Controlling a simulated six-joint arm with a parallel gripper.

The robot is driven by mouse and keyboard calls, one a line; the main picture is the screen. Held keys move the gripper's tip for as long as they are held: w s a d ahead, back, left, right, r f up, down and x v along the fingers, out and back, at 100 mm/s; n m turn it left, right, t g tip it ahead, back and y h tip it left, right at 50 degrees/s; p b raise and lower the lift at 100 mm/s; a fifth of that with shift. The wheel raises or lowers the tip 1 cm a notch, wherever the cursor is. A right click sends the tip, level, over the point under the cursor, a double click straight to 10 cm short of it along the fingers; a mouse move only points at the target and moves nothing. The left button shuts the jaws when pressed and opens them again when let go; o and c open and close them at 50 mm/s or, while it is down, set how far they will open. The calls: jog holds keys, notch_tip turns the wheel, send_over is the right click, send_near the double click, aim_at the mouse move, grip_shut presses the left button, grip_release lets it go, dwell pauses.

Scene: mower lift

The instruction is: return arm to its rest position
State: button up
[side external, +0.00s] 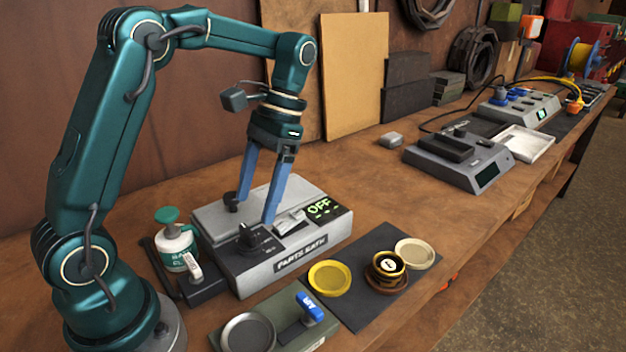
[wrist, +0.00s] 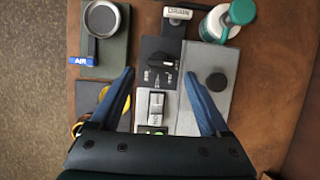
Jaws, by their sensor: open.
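My gripper (side external: 256,210) hangs pointing down from the teal arm, its two blue fingers apart with nothing between them. It is over the grey parts bath box (side external: 283,262), whose display (side external: 322,208) reads OFF. In the side view the fingertips overlap the box's lid and dark knob; I cannot tell whether they touch. In the wrist view the gripper (wrist: 160,73) spans the box's control panel, with the dark knob (wrist: 162,62) and a light switch (wrist: 155,105) between the fingers. The arm is raised and bent over the box.
A white bottle with a green cap (side external: 177,245) stands left of the box. The AIR unit (side external: 305,310) is in front. A dark mat (side external: 372,318) holds a yellow dish, a pale dish and a small dark round part. Grey devices (side external: 458,160) stand farther right.

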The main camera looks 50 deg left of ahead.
jog(key=s+d+r+t, duration=0.2)
jog(key=s+d+t, duration=0.4)
jog(key=s+t, duration=0.2)
jog(key=shift+r+t, duration=0.25)
jog(key=shift+t, duration=0.75)
